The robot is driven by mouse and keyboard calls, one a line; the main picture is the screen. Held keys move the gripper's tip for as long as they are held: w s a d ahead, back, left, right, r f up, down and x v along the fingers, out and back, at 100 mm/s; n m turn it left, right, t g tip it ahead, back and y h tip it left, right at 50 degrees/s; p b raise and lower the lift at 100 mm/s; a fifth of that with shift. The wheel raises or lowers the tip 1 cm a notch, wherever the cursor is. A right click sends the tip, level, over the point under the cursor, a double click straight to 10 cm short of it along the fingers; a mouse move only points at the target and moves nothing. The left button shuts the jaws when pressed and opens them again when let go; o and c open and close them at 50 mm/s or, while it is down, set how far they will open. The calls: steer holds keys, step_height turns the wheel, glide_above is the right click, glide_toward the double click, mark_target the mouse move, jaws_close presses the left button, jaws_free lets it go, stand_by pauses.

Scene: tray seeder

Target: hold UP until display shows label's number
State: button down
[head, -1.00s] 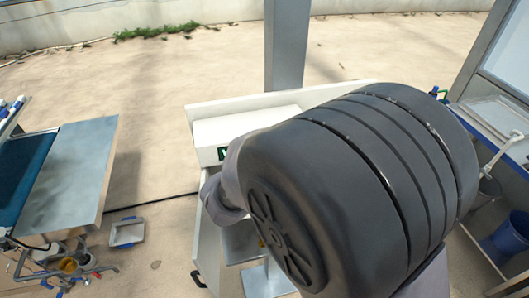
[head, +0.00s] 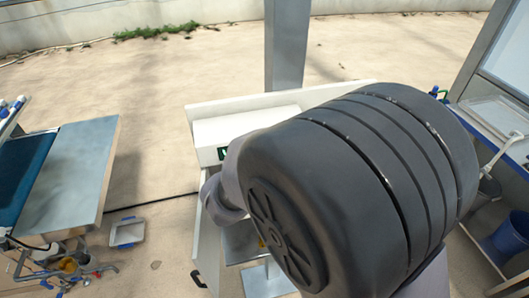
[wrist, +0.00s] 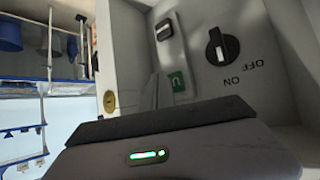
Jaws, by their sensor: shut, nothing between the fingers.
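My gripper (wrist: 170,125) fills the bottom of the wrist view, close to a pale control panel (wrist: 205,15). Its dark front edge and a lit green indicator show; the fingertips cannot be made out. The panel carries a black rotary knob (wrist: 216,46) marked OFF and ON, upside down in this view. A small green patch with a pale mark (wrist: 176,82) is partly covered. I cannot read a number on it. The UP button and the label's number cannot be made out. In the head view my dark arm hides most of the white machine (head: 245,128).
A black switch (wrist: 164,28) and a brass round fitting (wrist: 109,102) are on the panel. In the head view a conveyor table (head: 85,165) stands left, a grey post (head: 286,45) behind, and a blue bucket (head: 512,235) right.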

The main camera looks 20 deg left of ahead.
steer(key=shift+w+a+r+p, duration=0.15)
steer(key=shift+w+r, duration=0.05)
steer(key=shift+r, duration=0.2)
steer(key=shift+w+a+r+p, duration=0.15)
steer(key=shift+r, duration=0.2)
steer(key=shift+f, duration=0.1)
steer(key=s+d, duration=0.1)
steer(key=s+d+f, duration=0.1)
steer(key=s, duration=0.1)
steer(key=shift+s+f, duration=0.15)
steer(key=shift+b, duration=0.3)
